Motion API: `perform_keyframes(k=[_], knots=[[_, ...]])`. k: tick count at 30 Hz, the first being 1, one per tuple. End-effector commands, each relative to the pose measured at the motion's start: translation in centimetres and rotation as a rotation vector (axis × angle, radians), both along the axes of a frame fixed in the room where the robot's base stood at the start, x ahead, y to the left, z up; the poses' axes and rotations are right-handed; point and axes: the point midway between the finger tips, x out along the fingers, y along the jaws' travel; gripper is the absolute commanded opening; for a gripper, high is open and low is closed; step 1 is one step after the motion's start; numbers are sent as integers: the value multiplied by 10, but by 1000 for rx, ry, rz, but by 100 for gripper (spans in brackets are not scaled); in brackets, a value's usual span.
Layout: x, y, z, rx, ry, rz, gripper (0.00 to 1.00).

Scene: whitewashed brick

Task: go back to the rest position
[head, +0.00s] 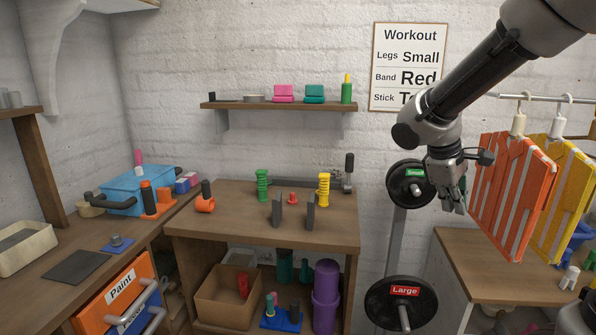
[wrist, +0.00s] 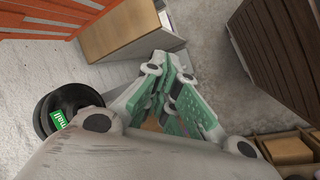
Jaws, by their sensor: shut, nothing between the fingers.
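My gripper (head: 453,199) hangs at the end of my arm on the right side of the head view, pointing down. It is in the air in front of the wall, between the weight rack and the hanging orange board. In the wrist view my gripper (wrist: 174,72) shows its green-padded fingers brought together with nothing between them. Nothing is held.
Weight plates marked Small (head: 408,185) and Large (head: 401,303) stand close left. A workbench (head: 240,222) holds several small items. A wall shelf (head: 279,105) is above it.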

Motion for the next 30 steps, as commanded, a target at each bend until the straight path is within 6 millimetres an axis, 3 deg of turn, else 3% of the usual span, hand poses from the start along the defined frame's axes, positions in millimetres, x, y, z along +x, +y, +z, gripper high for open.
perform_keyframes(k=[1,3,6,9,12,18,30], knots=[[-35,-5,5,92,-30,-124,0],[-78,-4,6,218,-59,-279,0],[-127,2,9,381,-114,-446,0],[-158,7,15,499,-182,-536,0],[-173,3,25,550,-264,-569,0],[-183,-8,44,572,-368,-590,0],[-183,-9,45,572,-372,-592,0]])
